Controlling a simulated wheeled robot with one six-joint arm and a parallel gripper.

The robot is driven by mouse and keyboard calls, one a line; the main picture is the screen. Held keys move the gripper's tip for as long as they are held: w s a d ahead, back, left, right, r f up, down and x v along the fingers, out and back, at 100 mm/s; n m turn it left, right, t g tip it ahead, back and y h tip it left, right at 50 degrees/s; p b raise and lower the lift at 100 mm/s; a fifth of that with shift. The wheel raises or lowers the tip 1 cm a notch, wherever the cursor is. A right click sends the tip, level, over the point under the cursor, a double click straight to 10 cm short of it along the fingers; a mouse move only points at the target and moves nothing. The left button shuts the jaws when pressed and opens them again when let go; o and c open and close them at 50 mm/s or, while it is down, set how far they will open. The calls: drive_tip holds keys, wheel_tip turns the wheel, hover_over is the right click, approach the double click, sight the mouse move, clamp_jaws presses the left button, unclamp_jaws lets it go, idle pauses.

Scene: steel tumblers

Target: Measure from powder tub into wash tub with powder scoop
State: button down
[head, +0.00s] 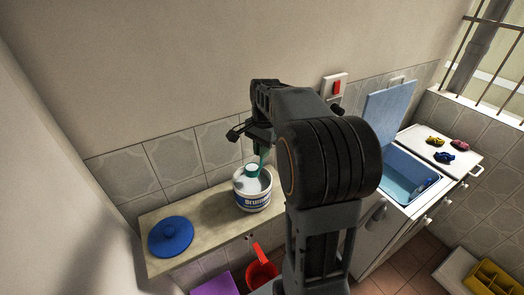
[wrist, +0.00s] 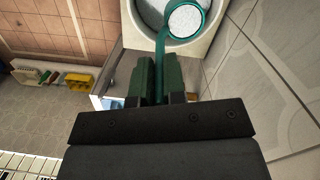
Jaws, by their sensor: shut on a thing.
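My gripper (wrist: 160,80) is shut on the handle of the green powder scoop (wrist: 163,48). In the wrist view the scoop's round bowl holds white powder and lies over the mouth of the powder tub (wrist: 208,38). In the head view the white and blue powder tub (head: 253,198) stands on the shelf, with the scoop (head: 252,170) at its mouth. I cannot tell whether the scoop touches the tub. The wash tub (head: 404,178) is the blue basin at the right, with its light blue lid (head: 390,108) raised. My arm hides part of the area between the tubs.
A round blue lid (head: 171,237) lies on the shelf (head: 210,218) left of the powder tub. A red container (head: 262,272) and a purple thing (head: 215,285) are below. Several small coloured items lie on the white top (head: 455,165) right of the basin. A yellow tray (head: 494,277) is at lower right.

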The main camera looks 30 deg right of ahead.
drive_tip(key=shift+r, duration=0.25)
wheel_tip(320, 180, up, 5)
drive_tip(key=p, duration=0.4)
drive_tip(key=shift+f, duration=0.2)
idle(0.4)
